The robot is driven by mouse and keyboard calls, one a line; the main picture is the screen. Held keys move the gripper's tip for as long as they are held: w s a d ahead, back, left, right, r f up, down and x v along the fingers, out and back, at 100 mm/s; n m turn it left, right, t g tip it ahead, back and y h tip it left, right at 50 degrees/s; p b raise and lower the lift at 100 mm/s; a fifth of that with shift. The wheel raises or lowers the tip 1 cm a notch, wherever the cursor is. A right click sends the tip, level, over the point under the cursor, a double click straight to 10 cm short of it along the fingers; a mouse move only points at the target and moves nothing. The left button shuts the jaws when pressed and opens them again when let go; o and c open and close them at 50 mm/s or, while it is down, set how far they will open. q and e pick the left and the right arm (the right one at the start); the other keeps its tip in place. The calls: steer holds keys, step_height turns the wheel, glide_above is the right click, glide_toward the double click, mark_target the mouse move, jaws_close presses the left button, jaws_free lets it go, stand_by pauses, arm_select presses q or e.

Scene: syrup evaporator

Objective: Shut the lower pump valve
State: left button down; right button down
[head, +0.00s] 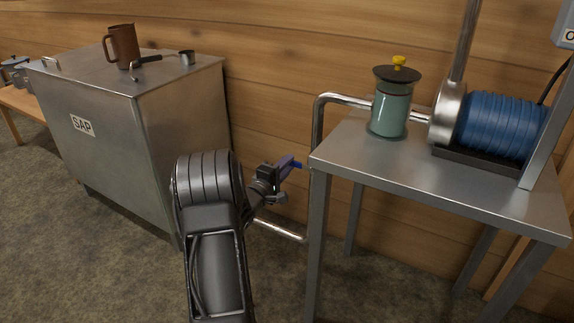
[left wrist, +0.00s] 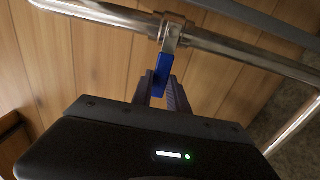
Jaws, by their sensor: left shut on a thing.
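The lower pump valve's blue lever (head: 298,164) shows at the left side of the upright metal pipe, beside the steel table. My left gripper (head: 287,165) is at this lever, its fingers pointing right toward the pipe. In the left wrist view the blue lever (left wrist: 161,70) hangs from a small metal valve body (left wrist: 170,34) on the pipe and sits roughly across the pipe. My left gripper (left wrist: 165,92) is shut on the lever's free end there. The lever's tip is partly hidden between the fingers. My right gripper is in neither view.
The steel table (head: 450,190) carries a green glass canister (head: 390,110) and a blue pump motor (head: 500,124). The pipe (head: 345,99) bends down past the table's left edge. A metal SAP tank (head: 165,120) stands at left with a brown jug (head: 123,47) on top. A wooden wall lies behind.

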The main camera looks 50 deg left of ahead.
arm_select(q)
steer(key=c, duration=1.3)
jaws_free()
steer(key=p+v, duration=0.2)
steer(key=v, duration=0.5)
steer(key=shift+s+d+f, duration=0.1)
steer(key=shift+s+d, duration=0.05)
steer(key=shift+s, duration=0.25)
